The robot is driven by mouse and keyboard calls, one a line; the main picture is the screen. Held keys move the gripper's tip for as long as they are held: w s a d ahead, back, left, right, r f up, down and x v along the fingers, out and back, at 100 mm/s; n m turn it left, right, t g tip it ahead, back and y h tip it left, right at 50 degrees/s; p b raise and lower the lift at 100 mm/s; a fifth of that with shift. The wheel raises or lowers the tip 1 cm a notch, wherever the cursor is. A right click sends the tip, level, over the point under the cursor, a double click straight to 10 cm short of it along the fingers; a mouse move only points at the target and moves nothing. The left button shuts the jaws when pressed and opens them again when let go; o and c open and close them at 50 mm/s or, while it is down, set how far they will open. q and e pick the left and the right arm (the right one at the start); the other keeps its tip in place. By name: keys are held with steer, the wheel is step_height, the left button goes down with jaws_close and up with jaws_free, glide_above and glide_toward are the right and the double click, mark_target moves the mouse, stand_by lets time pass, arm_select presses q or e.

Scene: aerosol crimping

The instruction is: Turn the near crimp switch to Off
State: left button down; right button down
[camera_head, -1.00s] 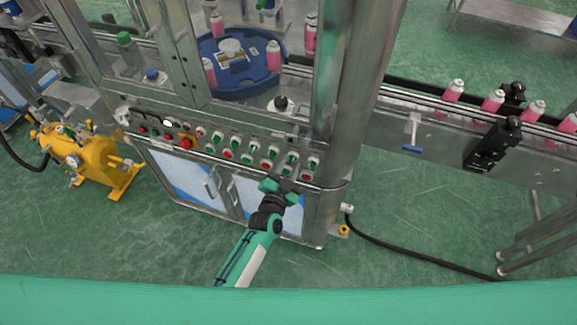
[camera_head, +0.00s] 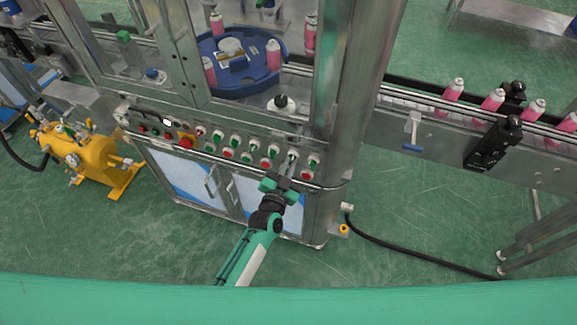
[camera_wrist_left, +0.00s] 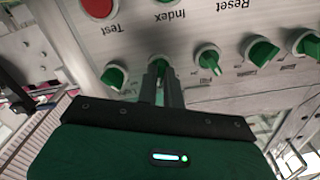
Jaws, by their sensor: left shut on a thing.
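My left gripper (camera_head: 290,166) reaches up to the lower right of the control panel (camera_head: 215,141) in the head view. In the left wrist view its two narrow fingers (camera_wrist_left: 161,82) are shut on a green-handled switch knob (camera_wrist_left: 158,66). The fingers hide most of this knob, and its label cannot be read, so I cannot tell its marked position. Similar green knobs stand close by, one to the left (camera_wrist_left: 113,76) and one to the right (camera_wrist_left: 208,58). My right gripper is not in view.
A red button (camera_wrist_left: 98,8) labelled Test sits near the held knob. A metal rail runs below the panel, above the cabinet doors (camera_head: 180,175). A steel post (camera_head: 350,100) stands to the right. A conveyor with pink cans (camera_head: 453,89) runs further right.

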arm_select(q)
steer(key=n+b, duration=0.1)
steer(key=n, duration=0.4)
steer(key=shift+f+n, duration=0.15)
steer(key=shift+n, duration=0.15)
steer(key=n, duration=0.3)
steer(key=shift+b, duration=0.3)
steer(key=shift+n, duration=0.8)
steer(key=c, duration=1.7)
jaws_free()
steer(key=shift+o, duration=0.8)
